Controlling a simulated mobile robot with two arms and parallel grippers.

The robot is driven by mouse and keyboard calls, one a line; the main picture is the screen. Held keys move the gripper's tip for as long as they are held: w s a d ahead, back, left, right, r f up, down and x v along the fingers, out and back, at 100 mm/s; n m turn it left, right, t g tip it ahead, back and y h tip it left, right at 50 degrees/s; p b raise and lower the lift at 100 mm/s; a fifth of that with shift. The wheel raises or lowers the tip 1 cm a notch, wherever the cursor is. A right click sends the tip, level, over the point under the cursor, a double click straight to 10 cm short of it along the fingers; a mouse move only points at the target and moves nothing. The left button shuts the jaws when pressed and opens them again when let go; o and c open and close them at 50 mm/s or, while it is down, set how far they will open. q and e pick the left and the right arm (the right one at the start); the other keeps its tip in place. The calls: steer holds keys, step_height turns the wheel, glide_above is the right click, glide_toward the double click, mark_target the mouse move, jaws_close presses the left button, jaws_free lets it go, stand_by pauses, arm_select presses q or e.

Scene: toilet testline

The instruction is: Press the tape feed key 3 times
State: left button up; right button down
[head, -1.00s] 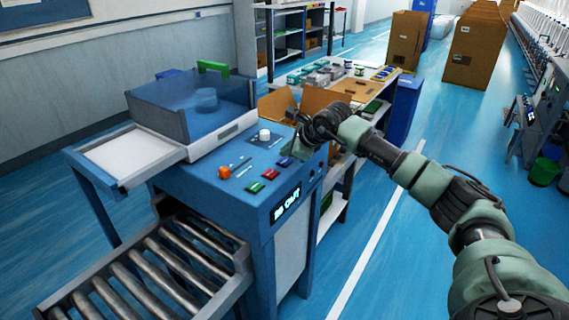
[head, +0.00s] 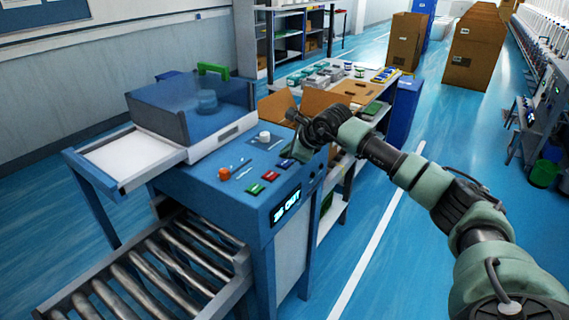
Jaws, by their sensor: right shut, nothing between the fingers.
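A blue machine with a sloped control panel (head: 243,160) stands at the centre left. The panel carries a red key (head: 270,175), a green key (head: 255,188), a small dark blue key (head: 286,163), an orange knob (head: 225,173) and a white knob (head: 264,136). Labels are too small to read, so I cannot tell which is the tape feed key. A lit display (head: 286,206) is on the front face. My right gripper (head: 300,152) is shut and empty, just above the panel's right edge, beside the dark blue key. My left gripper is out of view.
An open cardboard carton (head: 302,100) and a shelf bench stand behind my right gripper.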

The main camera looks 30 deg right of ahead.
mark_target(287, 164)
steer(key=shift+f, duration=0.1)
stand_by(0.7)
steer(key=shift+f+b, duration=0.3)
steer(key=shift+b, duration=0.15)
steer(key=shift+f+b, duration=0.4)
steer(key=shift+f, duration=0.05)
stand_by(0.5)
stand_by(0.3)
steer(key=shift+r+p, duration=0.45)
steer(key=shift+r, duration=0.35)
steer(key=shift+r+p, duration=1.55)
steer(key=shift+r, duration=1)
stand_by(0.4)
